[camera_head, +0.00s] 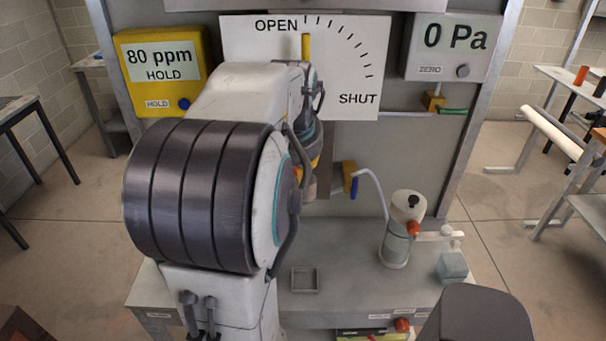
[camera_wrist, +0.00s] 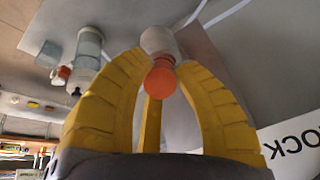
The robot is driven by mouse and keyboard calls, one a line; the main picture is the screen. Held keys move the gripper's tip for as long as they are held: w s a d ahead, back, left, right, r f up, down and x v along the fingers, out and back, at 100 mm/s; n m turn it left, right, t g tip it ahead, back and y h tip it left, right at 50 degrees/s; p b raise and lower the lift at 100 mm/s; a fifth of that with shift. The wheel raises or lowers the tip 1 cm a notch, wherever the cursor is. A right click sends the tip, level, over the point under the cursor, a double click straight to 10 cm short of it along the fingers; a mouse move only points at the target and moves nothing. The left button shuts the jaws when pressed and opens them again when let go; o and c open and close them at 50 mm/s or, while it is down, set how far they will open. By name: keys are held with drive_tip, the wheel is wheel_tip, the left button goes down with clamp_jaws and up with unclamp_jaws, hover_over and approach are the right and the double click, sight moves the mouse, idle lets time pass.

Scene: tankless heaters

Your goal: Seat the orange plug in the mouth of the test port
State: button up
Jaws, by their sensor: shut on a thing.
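My gripper (camera_head: 313,168) hangs low in front of the grey panel, partly hidden behind my arm in the head view. In the wrist view its yellow fingers (camera_wrist: 160,60) are closed around the orange plug (camera_wrist: 161,80), whose round end faces the camera. A pale, pinkish cylinder (camera_wrist: 157,40) lies in line just past the plug, at the fingertips; it also shows below the gripper in the head view (camera_head: 309,187). I cannot tell whether it is part of the plug or the test port, so seating cannot be judged.
A brass valve with a blue handle (camera_head: 353,188) and white hose stands right of my gripper. A clear bottle (camera_head: 397,240) with an orange fitting and a smaller bottle (camera_head: 452,264) stand on the bench. A small square tray (camera_head: 305,280) lies nearer. The gauge reads 0 Pa (camera_head: 456,38).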

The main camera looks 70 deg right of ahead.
clamp_jaws()
drive_tip(key=shift+r, duration=0.1)
